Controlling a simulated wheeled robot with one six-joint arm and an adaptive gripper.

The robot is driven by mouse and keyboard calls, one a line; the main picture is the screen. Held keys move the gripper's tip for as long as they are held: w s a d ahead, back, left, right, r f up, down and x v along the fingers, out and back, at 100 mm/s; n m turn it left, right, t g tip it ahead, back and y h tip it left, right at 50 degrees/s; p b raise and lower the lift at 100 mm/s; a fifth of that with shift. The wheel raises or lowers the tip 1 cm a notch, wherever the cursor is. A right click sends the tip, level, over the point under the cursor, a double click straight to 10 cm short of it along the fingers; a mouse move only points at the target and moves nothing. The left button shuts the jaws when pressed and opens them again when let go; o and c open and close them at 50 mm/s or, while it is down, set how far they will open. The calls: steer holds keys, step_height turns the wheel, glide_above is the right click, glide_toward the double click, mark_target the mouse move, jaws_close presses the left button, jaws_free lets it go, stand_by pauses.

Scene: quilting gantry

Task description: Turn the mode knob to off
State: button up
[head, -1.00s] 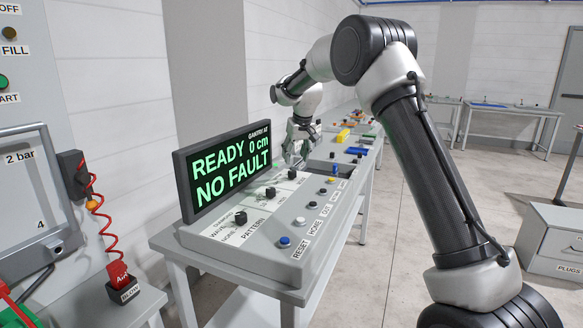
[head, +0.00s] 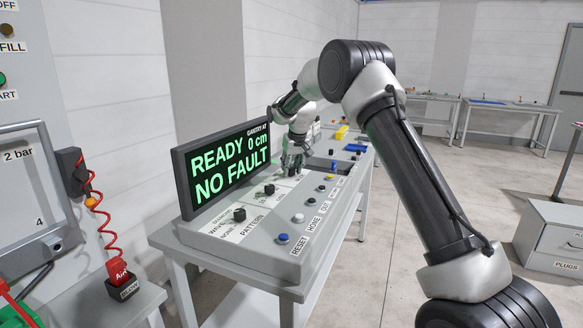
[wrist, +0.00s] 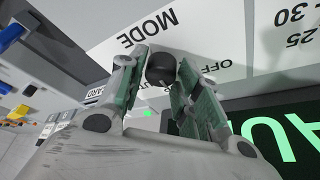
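The mode knob (wrist: 160,69) is round and black in the wrist view, beside the printed word MODE, with OFF printed to its right. A pale mark shows on its near edge; I cannot tell exactly where it points. My gripper (head: 291,169) is low over the far part of the console (head: 310,250) in the head view, where it hides the mode knob. In the wrist view its two green-padded fingers are apart, one on each side of the knob. I cannot tell whether either finger touches it.
A black screen (head: 226,165) with green text READY, 0 cm, NO FAULT stands along the console's back edge. Two black knobs, one being the pattern knob (head: 239,215), are nearer. Several buttons, including a blue reset button (head: 283,239), line the front edge.

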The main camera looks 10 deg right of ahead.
steer(key=c, duration=0.4)
steer(key=shift+n, duration=0.3)
steer(key=n, duration=0.1)
steer(key=n+y, duration=0.1)
steer(key=n, duration=0.1)
steer(key=shift+d+n+g+y, duration=0.15)
steer(key=shift+n+g+y, duration=0.15)
steer(key=n+g+y, duration=0.1)
steer(key=n, duration=0.3)
steer(key=shift+n, duration=0.3)
steer(key=o, duration=1)
steer(key=shift+y, duration=0.3)
